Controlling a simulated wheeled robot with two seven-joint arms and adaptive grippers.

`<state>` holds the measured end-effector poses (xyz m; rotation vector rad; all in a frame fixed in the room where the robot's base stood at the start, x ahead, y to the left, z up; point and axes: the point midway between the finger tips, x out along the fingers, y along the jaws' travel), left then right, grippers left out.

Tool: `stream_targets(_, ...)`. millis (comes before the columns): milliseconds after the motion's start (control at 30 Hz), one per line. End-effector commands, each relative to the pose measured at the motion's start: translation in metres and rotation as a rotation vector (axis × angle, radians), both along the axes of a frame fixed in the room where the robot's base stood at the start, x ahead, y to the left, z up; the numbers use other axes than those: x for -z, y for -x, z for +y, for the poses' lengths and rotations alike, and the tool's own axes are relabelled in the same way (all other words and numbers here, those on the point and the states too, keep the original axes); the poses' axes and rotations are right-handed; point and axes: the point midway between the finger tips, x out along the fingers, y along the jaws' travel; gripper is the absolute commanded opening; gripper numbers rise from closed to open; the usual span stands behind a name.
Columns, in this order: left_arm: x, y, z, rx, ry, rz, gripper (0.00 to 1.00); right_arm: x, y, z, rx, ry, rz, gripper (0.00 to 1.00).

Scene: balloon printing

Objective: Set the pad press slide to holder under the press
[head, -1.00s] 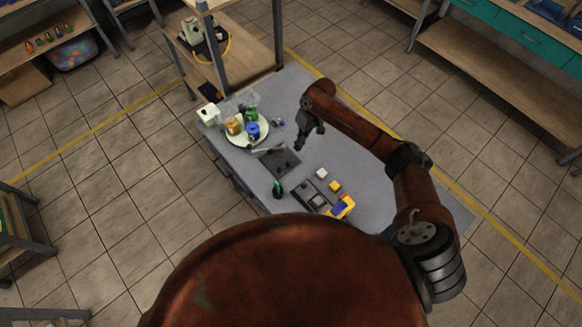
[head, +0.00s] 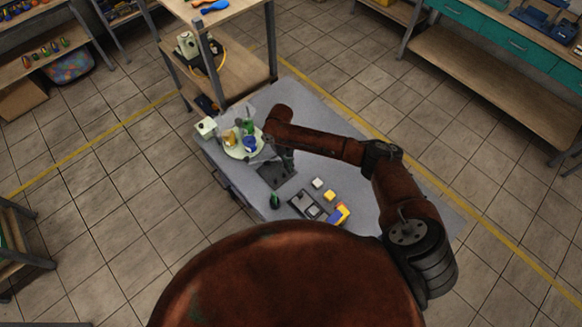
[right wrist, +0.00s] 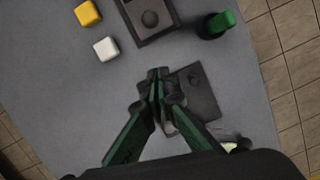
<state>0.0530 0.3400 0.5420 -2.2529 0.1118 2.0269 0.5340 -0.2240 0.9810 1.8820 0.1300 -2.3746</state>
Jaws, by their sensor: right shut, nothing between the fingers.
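My right gripper (head: 288,171) is shut and empty, low over the table beside a flat dark plate (head: 272,178). In the right wrist view its closed green-sided fingers (right wrist: 158,80) overlap the near edge of that plate (right wrist: 203,95); I cannot tell whether they touch it. The plate has small round marks, and may belong to the pad press. Which piece is the slide or the holder is unclear. My left gripper is out of view.
A white block (head: 318,183) and a yellow block (head: 330,195) sit beside the dark block. A green-topped item (head: 274,201) stands at the table edge. The table's (head: 365,190) right part is clear.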

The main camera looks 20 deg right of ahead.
Motion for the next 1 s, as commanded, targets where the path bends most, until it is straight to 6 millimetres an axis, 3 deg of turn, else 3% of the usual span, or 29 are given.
stream_targets(333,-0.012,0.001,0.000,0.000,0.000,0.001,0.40,0.069,0.017,-0.003,0.001,0.002,0.003,0.00)
stream_targets(600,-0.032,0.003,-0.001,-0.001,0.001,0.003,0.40,0.071,0.050,-0.008,-0.001,0.001,0.000,0.00)
stream_targets(1000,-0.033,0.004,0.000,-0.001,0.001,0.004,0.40,0.074,0.055,-0.008,0.000,0.000,0.000,0.00)
